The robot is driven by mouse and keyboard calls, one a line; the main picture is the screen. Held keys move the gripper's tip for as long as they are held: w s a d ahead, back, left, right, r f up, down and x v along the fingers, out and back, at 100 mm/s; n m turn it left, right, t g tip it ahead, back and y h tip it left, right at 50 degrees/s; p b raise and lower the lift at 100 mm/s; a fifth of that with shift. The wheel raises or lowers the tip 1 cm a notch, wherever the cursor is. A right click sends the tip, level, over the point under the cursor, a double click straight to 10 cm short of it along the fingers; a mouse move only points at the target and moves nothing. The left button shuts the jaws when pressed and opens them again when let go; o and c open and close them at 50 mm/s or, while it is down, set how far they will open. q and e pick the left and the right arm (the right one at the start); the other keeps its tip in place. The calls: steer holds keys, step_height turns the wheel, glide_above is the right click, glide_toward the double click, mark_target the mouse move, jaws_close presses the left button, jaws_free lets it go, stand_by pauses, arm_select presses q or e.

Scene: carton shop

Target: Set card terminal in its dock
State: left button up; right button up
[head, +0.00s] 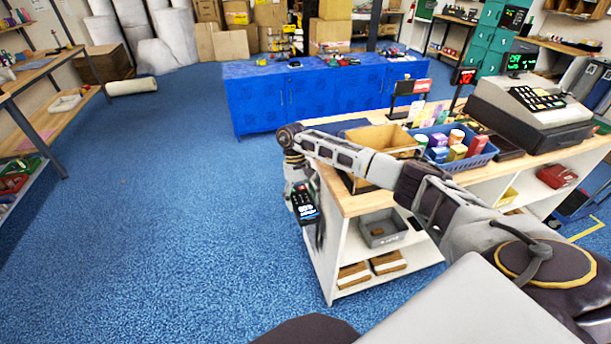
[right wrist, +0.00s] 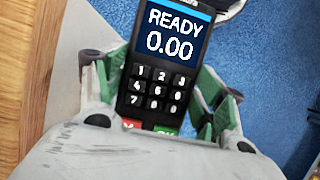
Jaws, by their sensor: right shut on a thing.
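The card terminal (head: 306,208) is a black handheld unit with a lit screen and a keypad. In the right wrist view the terminal (right wrist: 166,62) reads "READY 0.00" and its lower end is near my wrist. My right gripper (head: 299,192) is shut on it, with green-sided fingers on both sides of the body, also seen in the wrist view (right wrist: 160,95). I cannot make out the dock for certain. My left gripper is out of view.
Shelves below hold a grey bin (head: 382,232).

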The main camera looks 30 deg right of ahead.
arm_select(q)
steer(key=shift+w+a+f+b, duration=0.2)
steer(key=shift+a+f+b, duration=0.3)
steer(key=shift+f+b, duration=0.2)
arm_select(e)
steer(key=s+a+f+n, duration=0.1)
steer(key=s+a+f, duration=0.4)
steer(key=s+f, duration=0.1)
steer(key=s+a+f+n, duration=0.1)
steer(key=s+a+f, duration=0.4)
steer(key=f, duration=0.4)
steer(key=shift+s+f+h, duration=0.15)
steer(key=shift+s+h, duration=0.2)
steer(key=shift+h, duration=0.05)
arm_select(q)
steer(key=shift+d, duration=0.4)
